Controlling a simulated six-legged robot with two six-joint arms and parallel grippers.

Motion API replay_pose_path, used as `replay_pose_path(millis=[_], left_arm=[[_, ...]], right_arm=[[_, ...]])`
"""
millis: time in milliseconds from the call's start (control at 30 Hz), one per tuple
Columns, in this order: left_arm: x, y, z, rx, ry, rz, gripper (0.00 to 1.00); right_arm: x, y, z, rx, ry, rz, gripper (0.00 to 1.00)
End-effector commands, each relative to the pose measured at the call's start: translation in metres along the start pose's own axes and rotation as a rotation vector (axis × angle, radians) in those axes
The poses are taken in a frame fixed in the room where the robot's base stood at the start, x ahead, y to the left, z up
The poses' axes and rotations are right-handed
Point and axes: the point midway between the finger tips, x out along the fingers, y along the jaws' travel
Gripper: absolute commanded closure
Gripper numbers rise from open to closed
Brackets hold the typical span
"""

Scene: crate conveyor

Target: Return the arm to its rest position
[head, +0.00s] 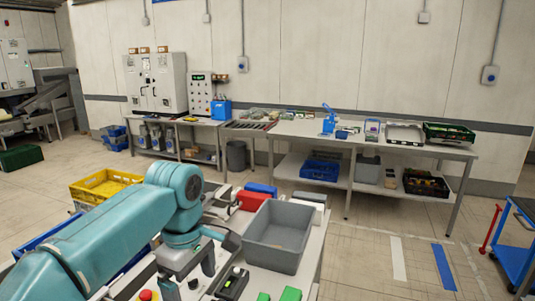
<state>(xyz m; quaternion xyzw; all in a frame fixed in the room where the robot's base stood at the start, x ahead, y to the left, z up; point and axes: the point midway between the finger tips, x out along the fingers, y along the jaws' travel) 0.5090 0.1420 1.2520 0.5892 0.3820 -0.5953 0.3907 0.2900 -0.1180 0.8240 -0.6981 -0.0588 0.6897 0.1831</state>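My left arm comes in from the lower left, teal, and bends down at its wrist over the near table. My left gripper (188,274) points down above the table's left part, left of a grey open bin (272,262). Its fingers are small and partly merge with dark items behind them, so I cannot tell whether they are open or shut. No held object can be made out. My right gripper is not in view.
A red box (250,201) and blue box (262,188) stand behind the bin. Green blocks (290,294) lie in front. A yellow crate (105,186) is at left. A long workbench (400,150) lines the wall. A blue cart (515,245) stands right; floor between is open.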

Motion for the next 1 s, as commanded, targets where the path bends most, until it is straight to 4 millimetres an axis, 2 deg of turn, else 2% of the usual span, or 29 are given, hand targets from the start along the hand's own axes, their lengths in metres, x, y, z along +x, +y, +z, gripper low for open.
replay_pose_path(millis=[267,367,467,533,633,700,733,833,900,1000], left_arm=[[0.085,0.021,0.002,0.196,-0.052,0.013,0.04],[0.125,0.024,0.006,0.281,-0.081,0.026,0.04],[0.175,0.021,0.011,0.380,-0.118,0.045,0.04],[0.218,0.013,0.018,0.461,-0.151,0.066,0.04],[0.292,-0.015,0.033,0.592,-0.206,0.116,0.04],[0.337,-0.043,0.045,0.676,-0.232,0.161,0.04],[0.353,-0.055,0.051,0.707,-0.238,0.180,0.04],[0.390,-0.096,0.067,0.791,-0.242,0.230,0.04],[0.407,-0.122,0.077,0.837,-0.235,0.255,0.04],[0.422,-0.158,0.090,0.895,-0.219,0.278,0.04]], right_arm=[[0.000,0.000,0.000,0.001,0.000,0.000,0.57],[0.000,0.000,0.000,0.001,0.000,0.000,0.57],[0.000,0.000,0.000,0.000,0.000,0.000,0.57],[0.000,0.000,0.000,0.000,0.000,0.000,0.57],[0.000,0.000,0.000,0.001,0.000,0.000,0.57],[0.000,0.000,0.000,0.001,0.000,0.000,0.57],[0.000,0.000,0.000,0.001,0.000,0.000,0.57],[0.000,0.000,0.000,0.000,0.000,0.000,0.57],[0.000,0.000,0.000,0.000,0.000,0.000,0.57],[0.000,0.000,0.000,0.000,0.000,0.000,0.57]])
